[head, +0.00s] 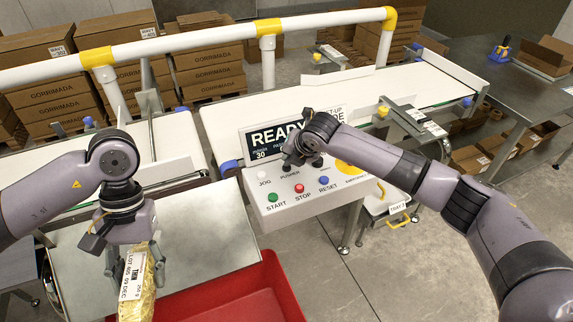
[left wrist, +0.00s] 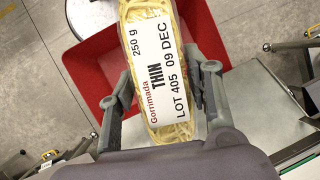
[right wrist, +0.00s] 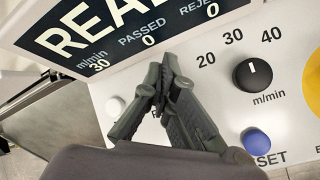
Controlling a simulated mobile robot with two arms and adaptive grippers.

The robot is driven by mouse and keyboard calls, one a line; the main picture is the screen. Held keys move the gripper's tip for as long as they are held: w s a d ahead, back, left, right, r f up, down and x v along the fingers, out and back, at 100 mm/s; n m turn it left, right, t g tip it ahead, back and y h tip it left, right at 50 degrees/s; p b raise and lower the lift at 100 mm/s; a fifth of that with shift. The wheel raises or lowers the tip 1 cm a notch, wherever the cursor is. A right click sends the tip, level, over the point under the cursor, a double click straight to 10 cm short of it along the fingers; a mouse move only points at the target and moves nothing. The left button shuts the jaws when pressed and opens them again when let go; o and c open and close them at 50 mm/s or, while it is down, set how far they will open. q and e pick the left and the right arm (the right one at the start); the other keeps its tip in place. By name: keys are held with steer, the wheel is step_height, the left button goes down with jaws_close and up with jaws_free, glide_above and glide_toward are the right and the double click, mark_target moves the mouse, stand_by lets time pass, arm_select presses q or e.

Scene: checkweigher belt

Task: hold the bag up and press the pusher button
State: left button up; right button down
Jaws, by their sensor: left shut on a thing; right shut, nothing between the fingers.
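My left gripper (head: 136,262) is shut on a clear bag of yellow noodles (head: 136,290) with a white label. In the left wrist view the bag (left wrist: 155,75) is between both fingers and its label reads THIN, 250 g, LOT 405. The bag is held up above a red bin. My right gripper (head: 292,160) is shut and empty at the control panel (head: 345,187), by the PUSHER label. In the right wrist view its closed fingertips (right wrist: 165,88) point at the panel and cover the pusher button's place. I cannot tell whether they touch it.
The red bin (head: 250,305) is below the bag, beside a steel plate (head: 85,240). The panel also has a white JOG button (head: 262,171), green START (head: 272,197), red STOP (head: 299,188), blue RESET (head: 324,181) and a black speed knob (right wrist: 260,73). A white pipe rail (head: 190,42) runs behind.

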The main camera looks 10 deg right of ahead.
arm_select(q)
steer(key=shift+r+p, duration=0.6)
steer(key=shift+r, duration=0.25)
arm_select(e)
steer(key=shift+r, duration=0.7)
